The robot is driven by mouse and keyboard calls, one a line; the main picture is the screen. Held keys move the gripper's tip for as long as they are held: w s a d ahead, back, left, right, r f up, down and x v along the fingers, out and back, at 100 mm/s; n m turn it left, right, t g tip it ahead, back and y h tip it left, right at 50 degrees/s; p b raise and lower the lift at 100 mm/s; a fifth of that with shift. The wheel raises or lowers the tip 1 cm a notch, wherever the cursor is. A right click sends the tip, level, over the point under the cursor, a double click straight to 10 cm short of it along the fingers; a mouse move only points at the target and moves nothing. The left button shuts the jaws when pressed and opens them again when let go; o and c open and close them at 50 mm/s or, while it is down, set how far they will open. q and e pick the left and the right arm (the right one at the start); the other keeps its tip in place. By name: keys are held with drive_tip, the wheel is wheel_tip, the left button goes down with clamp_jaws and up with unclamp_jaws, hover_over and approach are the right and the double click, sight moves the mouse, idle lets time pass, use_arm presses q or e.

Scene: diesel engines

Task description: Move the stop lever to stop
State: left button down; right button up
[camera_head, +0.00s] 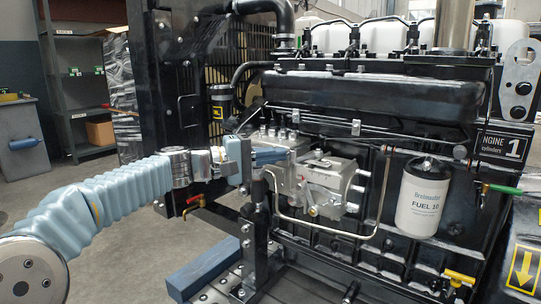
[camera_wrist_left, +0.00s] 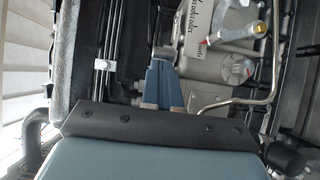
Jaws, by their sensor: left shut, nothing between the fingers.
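The silver injection pump (camera_head: 330,182) is on the side of the black engine. It also shows in the upper part of the left wrist view (camera_wrist_left: 205,68). I cannot clearly pick out the stop lever; a small part with a yellow spot (camera_head: 313,211) sits low on the pump's front, and a silver arm-like part (camera_wrist_left: 235,25) shows at the upper right in the left wrist view. My left gripper (camera_head: 284,155) is shut and empty, its blue fingers (camera_wrist_left: 163,75) pointing at the pump's left end. Contact cannot be told. My right gripper is out of view.
A bent metal pipe (camera_head: 335,232) runs below the pump. A white fuel filter (camera_head: 419,197) hangs at its right. A green-handled valve (camera_head: 500,188) and a yellow-handled valve (camera_head: 459,276) are further right. A red-handled valve (camera_head: 195,199) is below my left wrist. A blue beam (camera_head: 203,268) lies below.

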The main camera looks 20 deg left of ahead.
use_arm(q)
drive_tip(key=shift+s+d+n+t+y+b, duration=0.6)
drive_tip(key=shift+d+b, duration=0.55)
drive_tip(key=shift+d, duration=0.3)
drive_tip(key=shift+s+d+n+t+y+b, duration=0.45)
drive_tip(key=shift+s+d+t+y+b, duration=0.2)
drive_tip(key=shift+d+b, duration=0.65)
drive_tip(key=shift+s+d+n+t+y+b, duration=0.6)
drive_tip(key=shift+d+b, duration=0.35)
drive_tip(key=shift+d, duration=0.65)
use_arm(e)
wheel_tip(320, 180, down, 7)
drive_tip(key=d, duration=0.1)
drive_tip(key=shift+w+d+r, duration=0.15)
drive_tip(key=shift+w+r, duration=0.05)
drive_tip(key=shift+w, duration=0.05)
use_arm(q)
drive_tip(key=shift+s, duration=0.1)
